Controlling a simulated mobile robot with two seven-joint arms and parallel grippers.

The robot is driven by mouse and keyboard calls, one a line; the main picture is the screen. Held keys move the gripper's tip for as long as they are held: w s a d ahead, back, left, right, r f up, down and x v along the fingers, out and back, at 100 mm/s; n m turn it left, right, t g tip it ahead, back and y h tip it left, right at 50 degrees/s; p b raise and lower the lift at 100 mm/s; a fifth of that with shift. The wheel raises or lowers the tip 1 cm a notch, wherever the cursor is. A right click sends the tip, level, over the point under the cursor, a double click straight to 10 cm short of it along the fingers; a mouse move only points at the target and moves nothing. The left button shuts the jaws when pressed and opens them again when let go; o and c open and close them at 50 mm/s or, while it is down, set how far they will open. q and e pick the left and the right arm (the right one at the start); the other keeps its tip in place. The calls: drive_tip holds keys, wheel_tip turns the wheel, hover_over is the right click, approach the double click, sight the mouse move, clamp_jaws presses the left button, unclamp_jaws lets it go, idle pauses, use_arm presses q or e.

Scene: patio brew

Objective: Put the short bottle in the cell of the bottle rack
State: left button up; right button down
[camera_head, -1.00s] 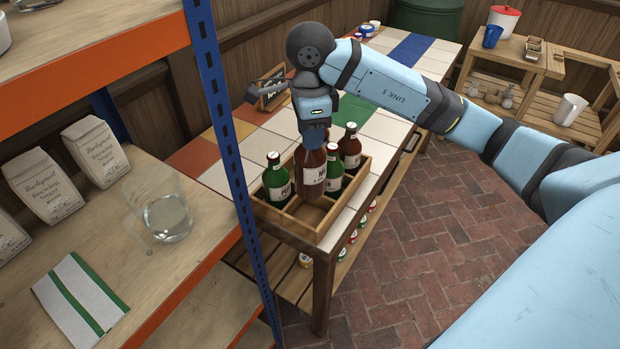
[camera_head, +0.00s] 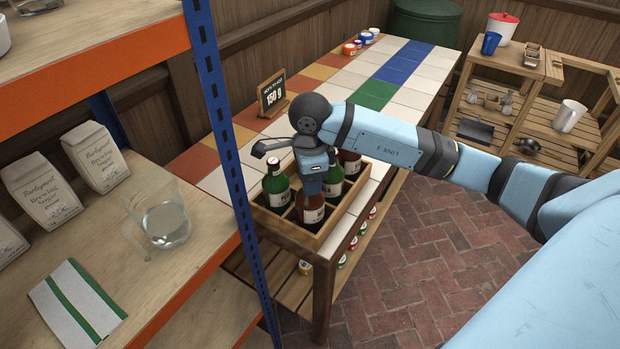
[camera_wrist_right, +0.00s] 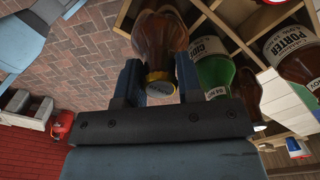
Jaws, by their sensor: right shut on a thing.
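The brown bottle (camera_head: 311,210) with a white label is in my right gripper (camera_head: 312,186), whose fingers are around its neck. In the right wrist view its gold cap (camera_wrist_right: 160,84) shows between the two fingers. The bottle stands about upright at the front of the wooden bottle rack (camera_head: 281,236), with its lower part low among the rack's walls. I cannot tell whether its base touches the cell floor.
The rack sits at the near end of a tiled table (camera_head: 398,95). A price sign (camera_head: 271,94) and small tins (camera_head: 358,46) stand farther back. A blue shelf post (camera_head: 228,130) rises close at left, beside a shelf with a glass jug (camera_head: 165,222) and paper bags (camera_head: 98,157).

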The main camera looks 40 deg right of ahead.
drive_tip(key=shift+f, duration=0.2)
drive_tip(key=c, duration=0.8)
unclamp_jaws()
drive_tip(key=shift+r, duration=0.1)
drive_tip(key=shift+r, duration=0.3)
wheel_tip(320, 180, up, 12)
drive_tip(key=shift+f+p, duration=0.15)
drive_tip(key=shift+p, duration=0.15)
